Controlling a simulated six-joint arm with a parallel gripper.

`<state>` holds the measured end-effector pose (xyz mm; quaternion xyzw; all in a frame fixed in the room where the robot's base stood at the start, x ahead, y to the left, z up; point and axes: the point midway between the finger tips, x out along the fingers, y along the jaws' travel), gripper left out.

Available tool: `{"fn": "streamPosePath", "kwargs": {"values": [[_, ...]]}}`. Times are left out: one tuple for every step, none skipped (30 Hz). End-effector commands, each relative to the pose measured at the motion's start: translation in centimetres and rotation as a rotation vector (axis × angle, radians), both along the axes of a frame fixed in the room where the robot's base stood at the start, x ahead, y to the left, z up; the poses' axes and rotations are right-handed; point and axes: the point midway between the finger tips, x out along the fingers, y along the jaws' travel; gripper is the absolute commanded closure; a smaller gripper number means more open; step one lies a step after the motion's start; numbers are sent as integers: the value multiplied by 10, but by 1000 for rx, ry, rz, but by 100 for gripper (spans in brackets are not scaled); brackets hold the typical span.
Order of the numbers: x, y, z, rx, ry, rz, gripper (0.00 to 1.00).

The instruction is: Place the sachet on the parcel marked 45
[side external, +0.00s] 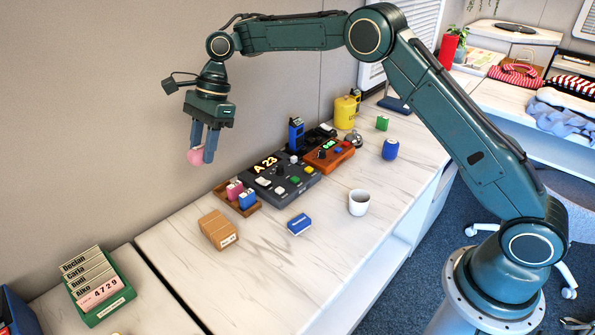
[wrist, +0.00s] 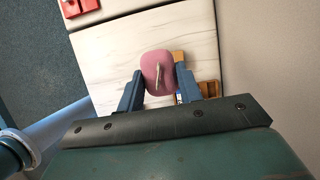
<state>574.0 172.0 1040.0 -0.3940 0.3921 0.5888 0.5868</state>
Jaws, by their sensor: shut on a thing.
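My gripper (side external: 202,153) is shut on a pink, rounded, soft-looking sachet (side external: 194,157), held in the air well above the counter near the wall. In the wrist view the sachet (wrist: 153,64) sits between the two blue fingers of my gripper (wrist: 159,84), with a pale cord or mark on its face. A brown parcel (side external: 214,228) with a white label rests on the counter, below and slightly right of the gripper. The label's marking is too small to read. In the wrist view, a tan piece (wrist: 180,57), probably this parcel, shows partly behind the sachet.
A wooden tray (side external: 256,209) with pink and blue items sits behind the parcel. A dark panel (side external: 297,186) showing "A 23", a blue box (side external: 299,224) and a white cup (side external: 359,203) stand to the right. A green card box (side external: 112,308) is at left. The counter before the parcel is clear.

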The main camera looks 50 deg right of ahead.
Motion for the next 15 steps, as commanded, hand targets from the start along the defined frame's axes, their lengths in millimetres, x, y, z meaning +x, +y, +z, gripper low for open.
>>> {"fn": "streamPosePath", "kwargs": {"values": [[2,-1,0,-1,0,-2,86],[3,-1,0,-1,0,-3,86],[4,-1,1,-1,0,-2,86],[4,-1,1,0,0,-2,86],[5,-1,1,0,0,-2,86],[5,-1,1,0,0,-3,86],[5,-1,1,0,1,-4,86],[5,-1,1,0,1,-4,86],[5,-1,1,0,1,-4,86],[5,-1,0,0,1,-4,86],[5,-1,0,0,2,-4,86],[5,-1,-1,0,2,-4,86],[5,-1,-2,0,2,-4,86],[5,-1,-3,1,2,-2,86],[5,-1,-5,1,3,-4,86]]}}
